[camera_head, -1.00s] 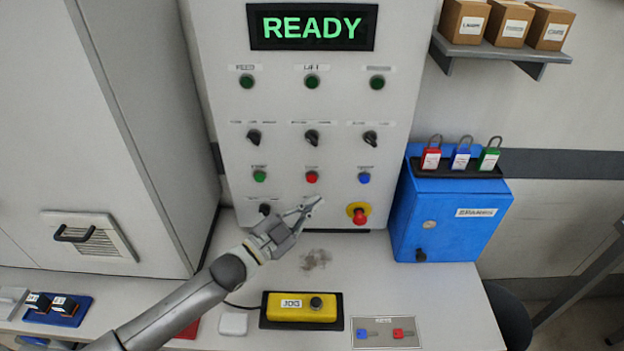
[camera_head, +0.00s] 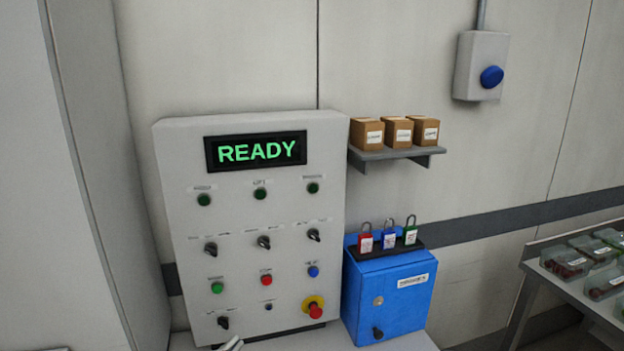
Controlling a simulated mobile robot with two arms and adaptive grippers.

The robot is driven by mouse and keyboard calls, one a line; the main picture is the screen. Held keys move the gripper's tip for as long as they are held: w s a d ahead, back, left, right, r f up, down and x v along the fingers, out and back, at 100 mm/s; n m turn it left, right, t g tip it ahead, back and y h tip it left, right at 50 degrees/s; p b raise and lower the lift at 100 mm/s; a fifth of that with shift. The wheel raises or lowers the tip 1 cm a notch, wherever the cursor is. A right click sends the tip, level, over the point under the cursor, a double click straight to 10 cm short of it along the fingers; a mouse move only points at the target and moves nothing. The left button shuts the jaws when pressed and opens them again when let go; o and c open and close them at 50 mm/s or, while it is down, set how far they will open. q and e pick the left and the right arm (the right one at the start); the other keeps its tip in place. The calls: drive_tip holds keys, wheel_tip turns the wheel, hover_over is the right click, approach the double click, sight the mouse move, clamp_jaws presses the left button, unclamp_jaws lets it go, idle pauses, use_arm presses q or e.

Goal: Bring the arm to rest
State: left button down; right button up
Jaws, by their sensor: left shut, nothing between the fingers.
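My left gripper (camera_head: 233,343) shows only as a small tip at the bottom edge of the head view, below the control panel. The rest of it and the arm are out of the frame. The tip looks narrow and shut, with nothing seen in it. The grey control panel (camera_head: 175,200) stands upright behind it, and its screen (camera_head: 256,151) reads READY in green. The panel bears lamps, black selector knobs, green, red and blue buttons, and a red emergency knob (camera_head: 315,309) on yellow. My right gripper is not in view.
A blue box (camera_head: 390,300) with three padlocks on top stands right of the panel. A shelf (camera_head: 395,153) holds three cartons. A blue wall button (camera_head: 491,76) is at upper right. A table (camera_head: 572,288) with several clear trays is at the right edge.

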use_arm(q)
drive_tip(key=s+d+f+n+g+y, duration=0.2)
drive_tip(key=s+f+n+g+y, duration=0.35)
drive_tip(key=s+f, duration=0.4)
drive_tip(key=s+a+f+n+g+y, duration=0.2)
drive_tip(key=s+a+n+g, duration=0.15)
drive_tip(key=s, duration=0.75)
drive_tip(key=s+a+f+n+g+y, duration=0.25)
drive_tip(key=s+g, duration=0.25)
drive_tip(key=s, duration=0.5)
wheel_tip(320, 180, down, 27)
drive_tip(key=s+g, duration=0.1)
drive_tip(key=s, duration=0.1)
drive_tip(key=s+a+f+g, duration=0.1)
drive_tip(key=s+a+f, duration=0.1)
drive_tip(key=s+f, duration=1.3)
drive_tip(key=shift+s+a+m, duration=0.35)
drive_tip(key=shift+s, duration=0.25)
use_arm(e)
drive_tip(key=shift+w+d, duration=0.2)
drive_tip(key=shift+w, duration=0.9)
use_arm(q)
drive_tip(key=shift+s, duration=0.1)
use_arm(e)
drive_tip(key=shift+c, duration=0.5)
